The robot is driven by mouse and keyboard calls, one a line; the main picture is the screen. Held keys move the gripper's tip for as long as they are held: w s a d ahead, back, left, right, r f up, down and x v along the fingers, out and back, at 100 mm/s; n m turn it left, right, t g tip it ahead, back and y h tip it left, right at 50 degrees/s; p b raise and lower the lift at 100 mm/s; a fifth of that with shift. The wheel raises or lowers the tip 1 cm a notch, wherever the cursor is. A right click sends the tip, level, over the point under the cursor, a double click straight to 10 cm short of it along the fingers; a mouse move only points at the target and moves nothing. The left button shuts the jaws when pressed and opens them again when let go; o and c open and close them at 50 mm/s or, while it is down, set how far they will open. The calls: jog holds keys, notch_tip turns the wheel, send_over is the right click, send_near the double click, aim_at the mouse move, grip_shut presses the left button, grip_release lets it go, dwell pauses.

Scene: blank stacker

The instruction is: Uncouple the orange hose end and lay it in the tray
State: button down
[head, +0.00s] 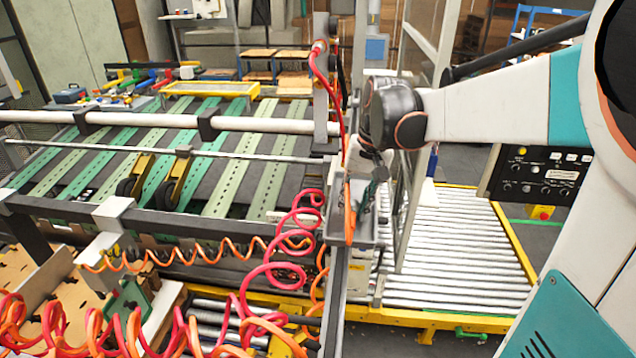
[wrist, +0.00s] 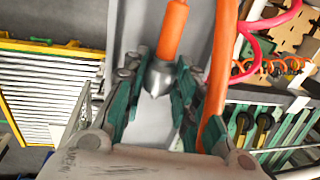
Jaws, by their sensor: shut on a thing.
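The orange hose end (wrist: 171,32) has a pointed grey metal tip (wrist: 159,78). In the wrist view it lies between the green-padded fingers of my gripper (wrist: 165,72), which is shut on it. The tip looks bare, with no coupling around it. In the head view my gripper (head: 368,196) points down over a grey tray (head: 362,241) on the machine's rail. The orange hose (head: 349,222) shows just left of the fingers. The gripper partly hides the tray's inside. I cannot tell whether the hose end touches the tray.
An orange hose length (wrist: 216,85) runs close beside my fingers in the wrist view. Coiled red hose (head: 268,272) and orange hose (head: 190,250) hang to the left. An upright post (head: 321,90) stands behind the tray. A roller conveyor (head: 455,260) lies right.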

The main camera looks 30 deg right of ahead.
jog(key=c, duration=1.2)
grip_release()
jog(key=shift+c, duration=1.4)
jog(key=shift+r, duration=0.1)
jog(key=shift+r+p, duration=2.8)
jog(key=shift+r, duration=1.6)
jog(key=shift+f, duration=0.1)
